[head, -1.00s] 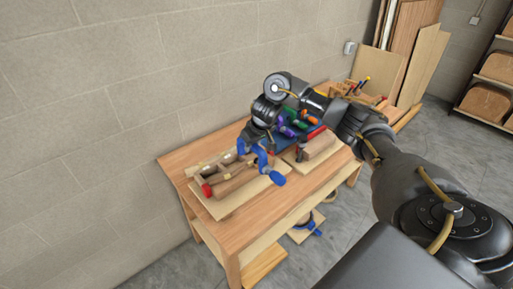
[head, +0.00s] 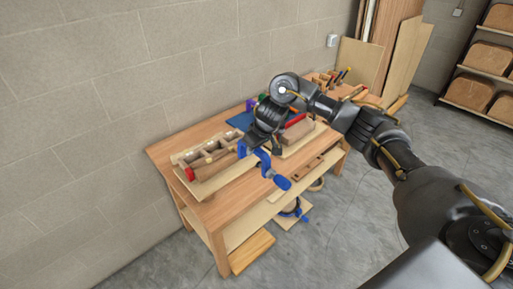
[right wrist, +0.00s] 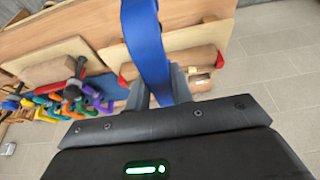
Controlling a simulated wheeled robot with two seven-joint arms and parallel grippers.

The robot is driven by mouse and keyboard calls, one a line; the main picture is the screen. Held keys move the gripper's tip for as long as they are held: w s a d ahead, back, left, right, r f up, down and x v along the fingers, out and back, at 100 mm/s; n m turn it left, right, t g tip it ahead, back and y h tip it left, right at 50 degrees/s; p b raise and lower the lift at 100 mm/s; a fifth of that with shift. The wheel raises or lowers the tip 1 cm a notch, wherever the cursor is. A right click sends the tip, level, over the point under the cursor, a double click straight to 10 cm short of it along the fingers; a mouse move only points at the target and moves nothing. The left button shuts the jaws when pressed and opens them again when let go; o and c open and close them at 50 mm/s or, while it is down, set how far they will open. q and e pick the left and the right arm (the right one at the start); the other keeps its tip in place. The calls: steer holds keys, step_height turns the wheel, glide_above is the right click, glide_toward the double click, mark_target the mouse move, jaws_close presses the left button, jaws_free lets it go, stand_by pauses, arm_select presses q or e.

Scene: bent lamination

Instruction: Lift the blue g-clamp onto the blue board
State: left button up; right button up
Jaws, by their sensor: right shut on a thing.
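The blue g-clamp (head: 264,160) hangs in my right gripper (head: 255,143), above the front part of the wooden workbench. In the right wrist view the blue clamp (right wrist: 148,45) stands between the gripper's fingers (right wrist: 160,88), which are shut on it; part of it runs out of the picture. The blue board (head: 240,121) lies farther back on the bench, partly hidden behind my right arm. In the right wrist view several coloured clamps (right wrist: 50,103) lie by the board. My left gripper is not in view.
A wooden form (head: 208,160) on a pale board sits at the bench's left. Another wood block with red (head: 298,130) stands to the right of my gripper. A lower shelf (head: 245,215) is under the bench. Shelving (head: 485,75) stands far right.

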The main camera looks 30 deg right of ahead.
steer(key=shift+w+r, duration=0.1)
steer(key=shift+r, duration=5.15)
steer(key=s+a+f+n+y+b, duration=0.1)
steer(key=s+a+f+n+b, duration=0.1)
steer(key=s+f+b, duration=0.2)
steer(key=s+a+f+n+g+b, duration=0.1)
steer(key=s+a+f+n+b, duration=0.2)
steer(key=s+f, duration=0.6)
steer(key=s+a+f+n+y+b, duration=0.1)
steer(key=s+a+f+n+b, duration=0.1)
steer(key=s+f+b, duration=0.4)
steer(key=shift+s+a+f+n+y+b, duration=0.15)
steer(key=shift+a+f+n+y+b, duration=0.2)
steer(key=shift+b, duration=0.3)
